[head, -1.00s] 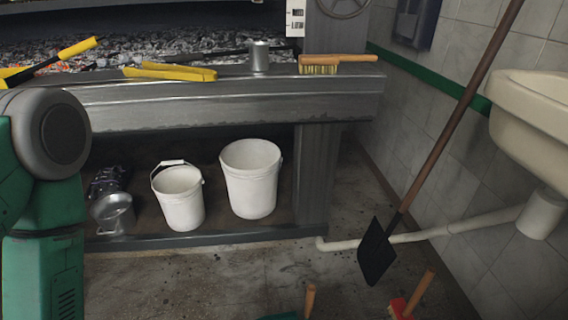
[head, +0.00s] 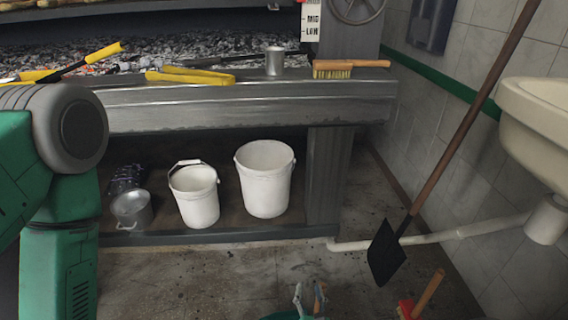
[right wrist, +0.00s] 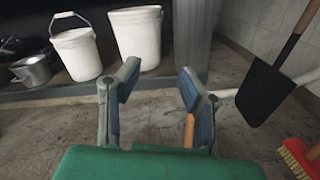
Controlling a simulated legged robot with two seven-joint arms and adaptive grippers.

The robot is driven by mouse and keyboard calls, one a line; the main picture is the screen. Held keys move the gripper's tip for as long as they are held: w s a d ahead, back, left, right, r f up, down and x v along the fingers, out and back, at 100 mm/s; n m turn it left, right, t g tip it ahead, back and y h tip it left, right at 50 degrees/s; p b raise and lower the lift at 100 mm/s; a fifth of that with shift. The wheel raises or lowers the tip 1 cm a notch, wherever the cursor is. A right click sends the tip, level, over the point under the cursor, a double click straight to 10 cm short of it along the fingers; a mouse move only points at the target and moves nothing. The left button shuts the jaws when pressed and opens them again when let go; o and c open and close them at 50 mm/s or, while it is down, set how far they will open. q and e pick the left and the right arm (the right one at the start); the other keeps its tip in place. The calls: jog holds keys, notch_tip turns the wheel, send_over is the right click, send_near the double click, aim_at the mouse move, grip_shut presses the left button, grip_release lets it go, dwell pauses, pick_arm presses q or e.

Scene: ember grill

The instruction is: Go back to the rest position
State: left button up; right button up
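My right gripper (head: 309,292) shows at the bottom edge of the head view, low in front of the grill. In the right wrist view its two blue-grey fingers (right wrist: 158,84) are spread apart with nothing held between them. A wooden handle (right wrist: 189,131) shows beside the right finger, apparently beyond it; what it belongs to is hidden. My green left arm fills the left edge of the head view, and its gripper is out of view.
The grill's metal ledge (head: 240,102) holds yellow-handled tongs (head: 190,76), a metal cup (head: 274,61) and a brush (head: 350,68). A shovel (head: 387,252), a red brush (head: 407,309) and a sink (head: 535,120) are at right.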

jog(key=s+a+r+n+g+y+p, duration=0.1)
jog(key=s+a+r+n+g+y, duration=0.4)
jog(key=s+a+n+y, duration=0.4)
jog(key=s+a+r+n+g+y+p, duration=0.1)
jog(key=s+a+r+n+g+y, duration=0.5)
jog(key=a, duration=0.5)
jog(key=s+f+n+g+p, duration=0.1)
jog(key=s+n+g+p, duration=0.1)
jog(key=s+n+g, duration=0.65)
jog(key=s+d+f+n+g+h+p, duration=0.15)
jog(key=s+d+n+g+h, duration=0.4)
jog(key=s, duration=0.75)
jog(key=s+d+f+n+h+p, duration=0.15)
jog(key=d+h, duration=0.25)
jog(key=d, duration=0.6)
jog(key=s+d+n+h+p, duration=0.1)
jog(key=d+n+h, duration=0.2)
jog(key=d, duration=0.8)
jog(key=w+d+r+n+t+h+p, duration=0.1)
jog(key=w+d+r+n+t, duration=0.2)
jog(key=d, duration=0.4)
jog(key=w+d+r+n+t+h+p, duration=0.1)
jog(key=w+d+r+n+t+h, duration=0.1)
jog(key=d, duration=0.6)
jog(key=w+r+n+t, duration=0.1)
jog(key=w+r+t, duration=0.1)
jog(key=w+r, duration=0.1)
jog(key=shift+w+r, duration=0.2)
jog(key=shift+r, duration=0.7)
